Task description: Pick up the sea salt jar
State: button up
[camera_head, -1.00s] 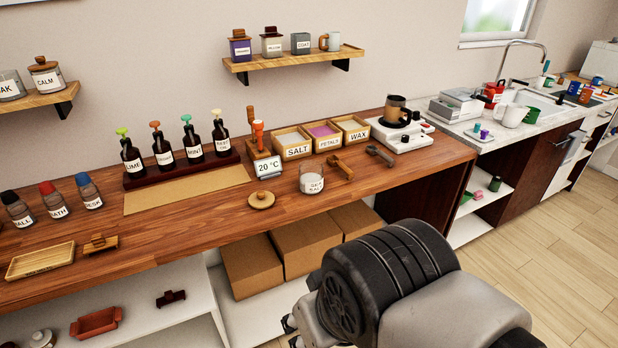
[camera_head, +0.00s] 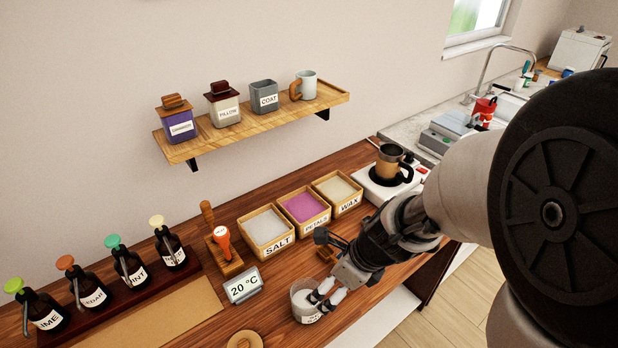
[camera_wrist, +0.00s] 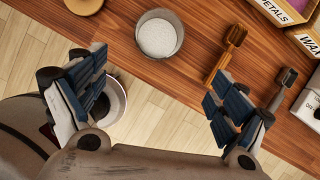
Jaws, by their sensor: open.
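The sea salt jar is the open clear jar (camera_head: 302,297) of white grains with a white label, only partly readable, near the wooden counter's front edge. It stands upright. In the wrist view the jar (camera_wrist: 158,37) lies ahead of the fingertips, between the lines of the two fingers. My gripper (camera_head: 327,297) is open and empty, with its fingertips at the jar's right side in the head view. In the wrist view the fingers of my gripper (camera_wrist: 157,98) are wide apart. The jar is not between the pads there. Fingers cover part of its label in the head view.
A round wooden lid (camera_head: 245,341) lies left of the jar. A 20 °C display (camera_head: 243,287) and the salt box (camera_head: 266,228) stand behind it. A wooden-handled tool (camera_wrist: 228,52) and a darker one (camera_wrist: 284,88) lie to the right in the wrist view.

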jog(key=b, duration=0.7)
send_near(301, 305)
jog(key=shift+s+d, duration=0.25)
jog(key=shift+d, duration=0.05)
jog(key=shift+w+a+f, duration=0.15)
jog(key=shift+w+f, duration=0.05)
jog(key=shift+f, duration=0.1)
jog(key=b+x, duration=0.3)
jog(key=x, duration=0.2)
jog(key=shift+a+b, duration=0.15)
jog(key=shift+b, duration=0.25)
jog(key=shift+r, duration=0.1)
jog(key=shift+c, duration=0.5)
jog(key=c, duration=1.3)
jog(key=shift+c, duration=0.3)
jog(key=shift+w+r, duration=0.1)
